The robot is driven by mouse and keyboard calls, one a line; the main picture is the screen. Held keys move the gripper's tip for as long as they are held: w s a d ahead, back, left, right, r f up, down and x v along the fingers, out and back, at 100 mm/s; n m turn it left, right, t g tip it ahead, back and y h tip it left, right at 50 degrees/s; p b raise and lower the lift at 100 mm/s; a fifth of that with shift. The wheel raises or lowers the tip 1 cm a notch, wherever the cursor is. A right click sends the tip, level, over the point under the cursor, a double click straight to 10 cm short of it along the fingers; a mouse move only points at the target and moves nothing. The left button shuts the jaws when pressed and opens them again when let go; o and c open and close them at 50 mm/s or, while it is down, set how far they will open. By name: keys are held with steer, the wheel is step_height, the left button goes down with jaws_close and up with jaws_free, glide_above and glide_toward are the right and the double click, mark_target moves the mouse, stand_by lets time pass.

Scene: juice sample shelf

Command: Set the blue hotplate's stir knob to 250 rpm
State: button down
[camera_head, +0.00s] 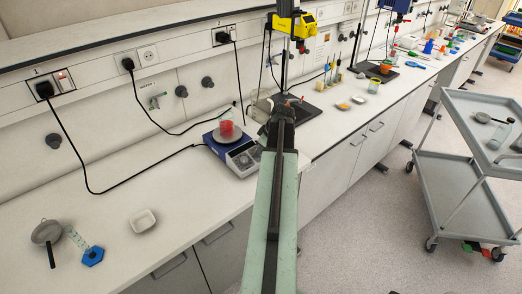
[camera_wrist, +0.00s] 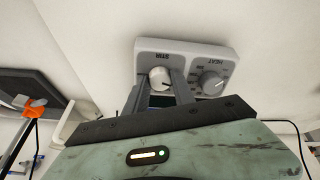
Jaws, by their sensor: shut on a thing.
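The blue hotplate (camera_head: 216,147) stands on the bench in the head view, with a beaker of red liquid (camera_head: 226,129) on its plate. Its light grey control panel faces my arm and fills the upper middle of the wrist view (camera_wrist: 226,54). The white stir knob (camera_wrist: 158,75) lies under the STIR label, with a dark pointer mark near its right edge. My gripper (camera_wrist: 160,84) has one finger on each side of this knob and is shut on it. The grey heat knob (camera_wrist: 212,82) is beside it, free. The rpm setting cannot be read.
A yellow stirrer on a stand (camera_head: 294,26) rises beyond the hotplate. Black cables run along the wall. A grey trolley (camera_head: 450,170) stands right.

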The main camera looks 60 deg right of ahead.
steer(key=shift+a+m, duration=0.1)
steer(key=shift+m, duration=1.3)
steer(key=c, duration=1.1)
jaws_free()
steer(key=shift+o, duration=0.2)
steer(key=p+v, duration=0.7)
steer(key=shift+r, duration=0.3)
steer(key=shift+s+a, duration=0.1)
steer(key=shift+s, duration=0.1)
